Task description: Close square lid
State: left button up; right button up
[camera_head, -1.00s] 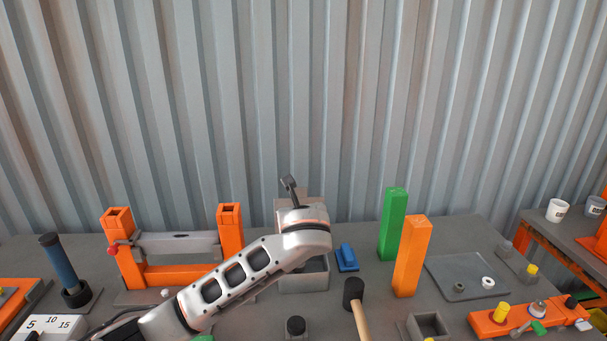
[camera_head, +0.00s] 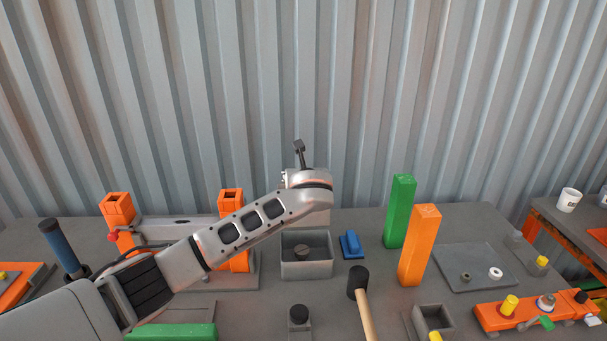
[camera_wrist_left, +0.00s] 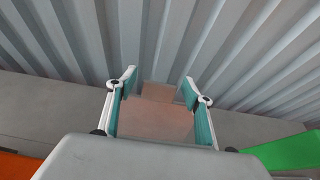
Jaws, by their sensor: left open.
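A grey square box (camera_head: 306,268) stands on the table in the middle of the head view, open at the top, with a small round knob-like part inside. A pale brownish panel (camera_head: 316,218), apparently its lid, stands behind the box, partly covered by my left wrist. In the left wrist view a pinkish-brown panel (camera_wrist_left: 155,120) shows between and beyond the fingers. My left gripper (camera_wrist_left: 160,78) is open and empty, with one finger on each side of that panel. Its fingers are hidden behind the wrist in the head view. My right gripper is not in view.
A blue block (camera_head: 351,245), a black-headed mallet (camera_head: 359,290), and green (camera_head: 400,212) and orange (camera_head: 418,250) posts stand right of the box. An orange frame (camera_head: 117,215) is at left. A corrugated wall rises behind the table.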

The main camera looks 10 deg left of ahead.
pick_arm(q)
jog(key=shift+c, duration=0.2)
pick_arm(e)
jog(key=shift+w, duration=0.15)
pick_arm(q)
grip_shut()
jog(key=shift+s+d+r+t, duration=0.1)
jog(key=shift+s+d+t, duration=0.15)
jog(key=shift+s+t, duration=0.5)
jog(key=s+d+t+y+b, duration=0.1)
jog(key=s+t+b, duration=0.4)
jog(key=s, duration=0.3)
jog(key=shift+d, duration=0.25)
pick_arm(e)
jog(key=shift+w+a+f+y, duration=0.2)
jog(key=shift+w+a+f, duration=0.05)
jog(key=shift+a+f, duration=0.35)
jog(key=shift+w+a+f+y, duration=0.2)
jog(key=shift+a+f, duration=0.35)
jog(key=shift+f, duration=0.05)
